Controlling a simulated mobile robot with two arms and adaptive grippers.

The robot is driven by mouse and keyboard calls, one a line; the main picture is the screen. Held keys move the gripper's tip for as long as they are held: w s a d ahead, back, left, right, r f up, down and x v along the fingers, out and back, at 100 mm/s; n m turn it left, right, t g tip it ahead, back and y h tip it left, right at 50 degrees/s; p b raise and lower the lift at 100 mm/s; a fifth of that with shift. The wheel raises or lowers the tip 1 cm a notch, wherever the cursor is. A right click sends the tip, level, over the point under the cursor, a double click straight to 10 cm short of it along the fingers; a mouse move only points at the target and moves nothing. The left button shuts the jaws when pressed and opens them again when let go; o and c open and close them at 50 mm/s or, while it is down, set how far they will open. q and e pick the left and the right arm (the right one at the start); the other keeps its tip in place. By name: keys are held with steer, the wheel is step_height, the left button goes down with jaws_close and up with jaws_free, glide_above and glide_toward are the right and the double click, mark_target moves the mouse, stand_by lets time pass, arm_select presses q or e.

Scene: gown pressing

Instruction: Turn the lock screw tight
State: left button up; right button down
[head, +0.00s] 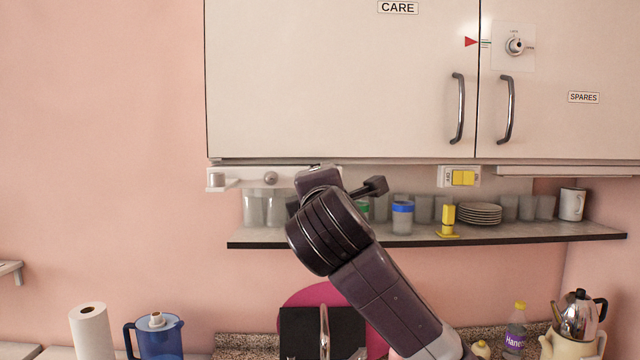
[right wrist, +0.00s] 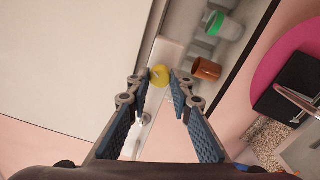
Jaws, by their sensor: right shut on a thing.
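A round yellow knob (right wrist: 160,74), which I take to be the lock screw, shows in the right wrist view at the edge of a pale strip below the cabinet. My right gripper (right wrist: 159,79) has its two fingertips on either side of this knob and is shut on it. In the head view my right arm comes up from the lower right, and its wrist hides the knob and the fingertips. A white rail (head: 240,178) with a grey round knob (head: 270,178) runs under the cabinet beside my wrist. My left gripper is not in view.
The white cabinet (head: 340,80) hangs just above my right wrist. Below it, a shelf (head: 300,239) carries cups, jars, plates (head: 479,213) and a mug (head: 571,204). A blue jug (head: 158,338) and a paper roll (head: 91,330) stand lower left.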

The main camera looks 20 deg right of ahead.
steer(key=c, duration=1.7)
jaws_free()
steer(key=shift+d, duration=0.1)
steer(key=v, duration=1.2)
